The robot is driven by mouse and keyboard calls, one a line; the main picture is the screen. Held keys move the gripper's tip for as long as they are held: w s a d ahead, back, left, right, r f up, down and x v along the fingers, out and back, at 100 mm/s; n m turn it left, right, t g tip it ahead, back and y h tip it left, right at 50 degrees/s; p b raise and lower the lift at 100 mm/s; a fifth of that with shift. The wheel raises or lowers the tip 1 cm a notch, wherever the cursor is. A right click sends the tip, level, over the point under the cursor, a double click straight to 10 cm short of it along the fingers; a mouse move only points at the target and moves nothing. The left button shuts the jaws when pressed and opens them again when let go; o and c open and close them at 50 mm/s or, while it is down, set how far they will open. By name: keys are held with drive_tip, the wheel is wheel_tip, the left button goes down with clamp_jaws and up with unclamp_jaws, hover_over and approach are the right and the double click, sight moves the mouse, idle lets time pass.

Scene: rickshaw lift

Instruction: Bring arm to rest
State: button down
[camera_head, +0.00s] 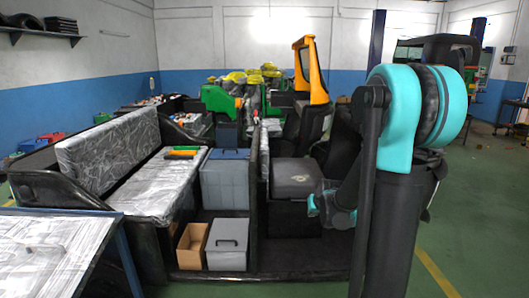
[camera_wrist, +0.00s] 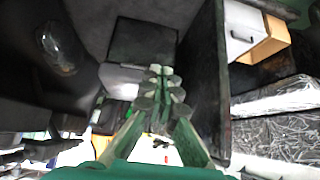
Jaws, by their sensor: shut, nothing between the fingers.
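My arm stands at the right of the head view, with its teal shoulder high up and its black links hanging down and folded. Its teal end part shows low in front of the dark seat (camera_head: 297,170), partly behind the black links. My gripper (camera_wrist: 161,82) shows in the wrist view as green fingers with grey round pads. The fingers are close together and empty. They point toward the dark interior of the vehicle, and the head view does not show the fingertips clearly.
A dark partition (camera_head: 255,205) stands left of my arm's end. Beyond it are a grey-lidded box (camera_head: 227,246), a cardboard box (camera_head: 192,246), a large grey bin (camera_head: 225,185) and a plastic-covered bench (camera_head: 150,190). A table (camera_head: 50,245) is at the front left. Green floor is open at right.

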drive_tip(key=s+f+g, duration=0.2)
drive_tip(key=s, duration=1.2)
drive_tip(key=s+f+g, duration=0.2)
drive_tip(key=s, duration=1.2)
drive_tip(key=shift+s+f+h, duration=0.15)
drive_tip(key=shift+s+h, duration=0.2)
drive_tip(key=shift+h, duration=0.05)
drive_tip(key=shift+d, duration=0.1)
